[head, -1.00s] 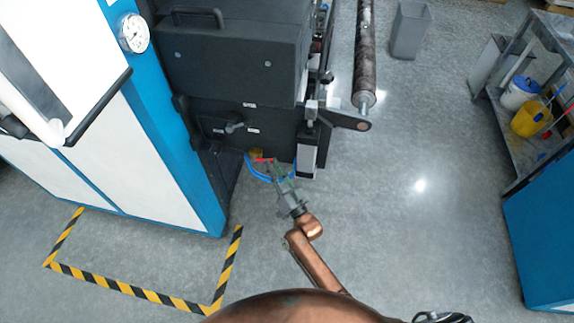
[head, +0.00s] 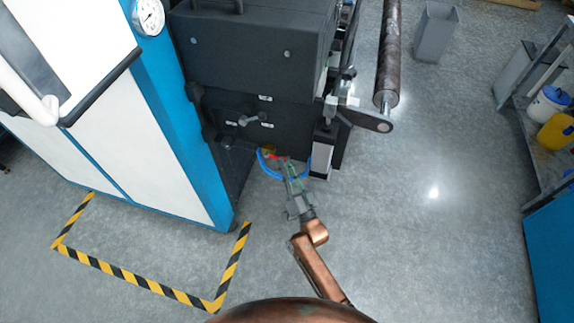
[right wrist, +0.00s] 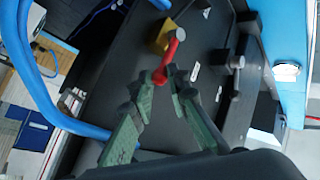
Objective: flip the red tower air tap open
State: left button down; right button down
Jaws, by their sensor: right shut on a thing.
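The red lever (head: 277,157) of the air tap shows low on the dark machine's side in the head view. It is clearer in the right wrist view (right wrist: 171,54), standing out from a yellow-brass tap body (right wrist: 167,36). My right gripper (head: 287,165) reaches up to it from below. In the right wrist view its green-grey fingers (right wrist: 164,78) are shut on the lever's free end. The fingertips partly cover that end. How far the lever is turned is hard to tell. My left gripper is not in view.
A blue hose (head: 264,167) loops close around the tap and gripper, and also shows in the right wrist view (right wrist: 37,92). A blue-white cabinet (head: 178,120) stands left. A roller (head: 388,60) sits at right.

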jog(key=shift+a, duration=0.1)
jog(key=c, duration=1.8)
grip_release()
jog(key=v, duration=1.2)
